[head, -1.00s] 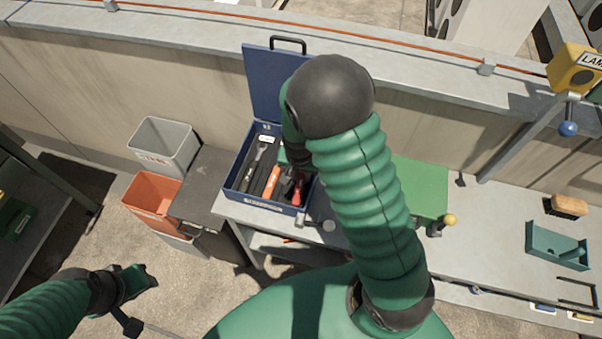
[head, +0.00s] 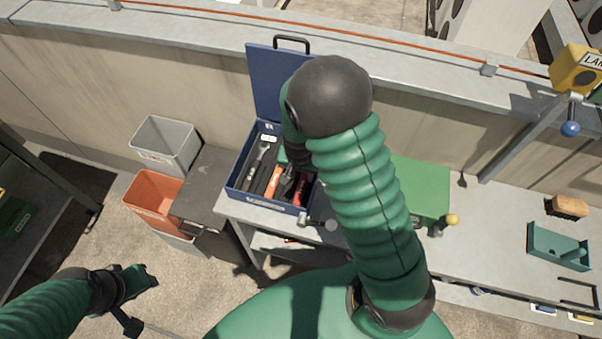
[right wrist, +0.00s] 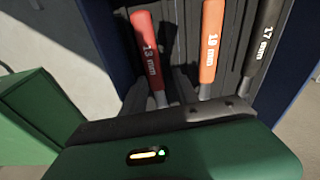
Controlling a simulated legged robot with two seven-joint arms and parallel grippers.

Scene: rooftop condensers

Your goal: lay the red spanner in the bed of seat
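The red spanner (head: 301,191) lies in the open blue toolbox (head: 236,180), at the right of its row of tools. In the right wrist view the red handle (right wrist: 149,52) has a white size mark. An orange spanner (right wrist: 211,45) and a black one (right wrist: 263,40) lie beside it. My right gripper (head: 295,165) is over the right part of the toolbox, near the red spanner; my arm covers much of it and its fingers' gap does not show. My left gripper (head: 142,279) is low at the left, away from the bench. I cannot identify the seat.
The toolbox lid stands open at the back. Grey (head: 165,146) and orange (head: 152,198) bins stand left of the bench.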

